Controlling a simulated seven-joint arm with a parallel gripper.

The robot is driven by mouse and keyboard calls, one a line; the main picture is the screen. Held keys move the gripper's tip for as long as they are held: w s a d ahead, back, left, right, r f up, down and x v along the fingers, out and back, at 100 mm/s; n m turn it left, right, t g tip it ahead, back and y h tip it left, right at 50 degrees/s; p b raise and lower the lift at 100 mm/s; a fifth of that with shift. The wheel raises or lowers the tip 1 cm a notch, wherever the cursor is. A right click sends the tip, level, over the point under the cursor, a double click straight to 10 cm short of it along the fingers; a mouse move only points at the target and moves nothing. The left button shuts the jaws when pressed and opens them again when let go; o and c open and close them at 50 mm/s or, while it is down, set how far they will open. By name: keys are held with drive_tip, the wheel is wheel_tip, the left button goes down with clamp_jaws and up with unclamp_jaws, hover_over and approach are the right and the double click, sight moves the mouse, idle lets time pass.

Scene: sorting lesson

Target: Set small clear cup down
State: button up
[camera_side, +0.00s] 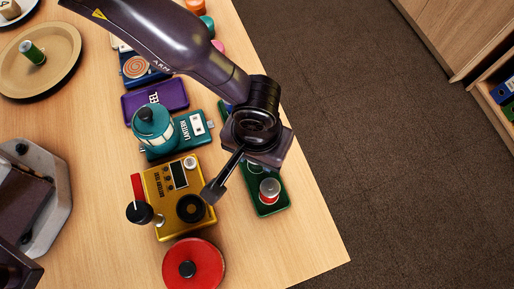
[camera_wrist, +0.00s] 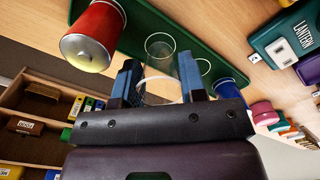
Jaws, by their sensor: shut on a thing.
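In the wrist view my gripper (camera_wrist: 158,70) is shut, with its two blue-padded fingers on either side of a small clear cup (camera_wrist: 160,47). The cup is see-through, and its outline shows as faint rings against the green tray (camera_wrist: 143,20). I cannot tell whether its base touches the tray.
A gold meter box (camera_side: 165,205), red round lid (camera_side: 207,262) and teal lantern box (camera_side: 193,128) lie nearby. The table's right edge is close.

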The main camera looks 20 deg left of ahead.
drive_tip(key=shift+f, duration=0.3)
drive_tip(key=shift+f, duration=0.15)
drive_tip(key=o, duration=0.9)
wheel_tip(320, 180, up, 12)
drive_tip(key=shift+r, duration=0.2)
